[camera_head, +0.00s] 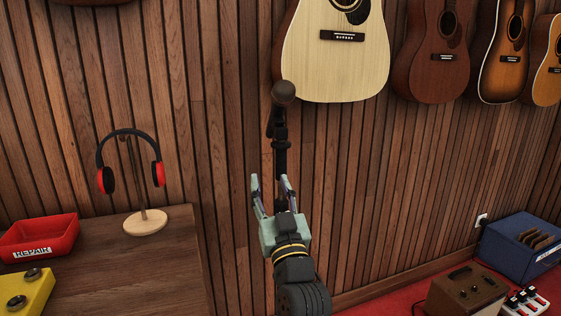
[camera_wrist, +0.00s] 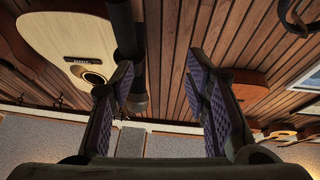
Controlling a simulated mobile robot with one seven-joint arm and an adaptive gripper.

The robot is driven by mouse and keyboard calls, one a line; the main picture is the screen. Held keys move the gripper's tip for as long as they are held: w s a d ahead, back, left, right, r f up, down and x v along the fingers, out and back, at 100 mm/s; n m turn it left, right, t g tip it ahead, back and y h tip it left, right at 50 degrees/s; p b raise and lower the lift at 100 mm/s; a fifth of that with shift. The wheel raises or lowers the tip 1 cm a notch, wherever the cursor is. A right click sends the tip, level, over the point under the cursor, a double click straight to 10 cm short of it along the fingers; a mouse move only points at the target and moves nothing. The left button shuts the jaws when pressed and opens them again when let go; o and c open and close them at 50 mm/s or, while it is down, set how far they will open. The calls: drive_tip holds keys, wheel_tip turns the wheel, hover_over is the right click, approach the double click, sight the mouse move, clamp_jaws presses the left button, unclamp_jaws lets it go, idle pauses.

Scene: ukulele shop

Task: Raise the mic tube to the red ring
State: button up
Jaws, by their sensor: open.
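The mic tube (camera_head: 281,160) is a dark upright tube with a brown rounded mic head (camera_head: 284,92) on top, in front of the wood wall in the head view. My gripper (camera_head: 270,183) is open, with its two fingers pointing up at the tube's lower part. The tube lies closer to the right finger there. In the wrist view the tube (camera_wrist: 122,25) runs down close to the left finger, which partly hides it; the gap of my gripper (camera_wrist: 163,85) looks empty. I cannot tell whether the tube touches a finger. I cannot make out a red ring.
A wooden table (camera_head: 173,255) at left holds headphones (camera_head: 129,155) on a stand, a red repair tray (camera_head: 38,238) and a yellow box (camera_head: 25,290). Guitars (camera_head: 345,60) hang on the wall behind. A brown amplifier (camera_head: 465,292) and blue crate (camera_head: 518,250) stand at lower right.

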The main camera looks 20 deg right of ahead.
drive_tip(key=h, duration=0.2)
approach(282, 163)
drive_tip(key=shift+m+g, duration=0.3)
drive_tip(key=shift+m, duration=0.1)
drive_tip(key=p+x, duration=0.3)
drive_tip(key=x, duration=0.7)
drive_tip(key=shift+r, duration=0.3)
drive_tip(key=shift+w+r+p, duration=0.1)
drive_tip(key=shift+w+p, duration=0.2)
drive_tip(key=shift+w, duration=0.35)
drive_tip(key=shift+c, duration=0.4)
clamp_jaws()
drive_tip(key=shift+d, duration=0.1)
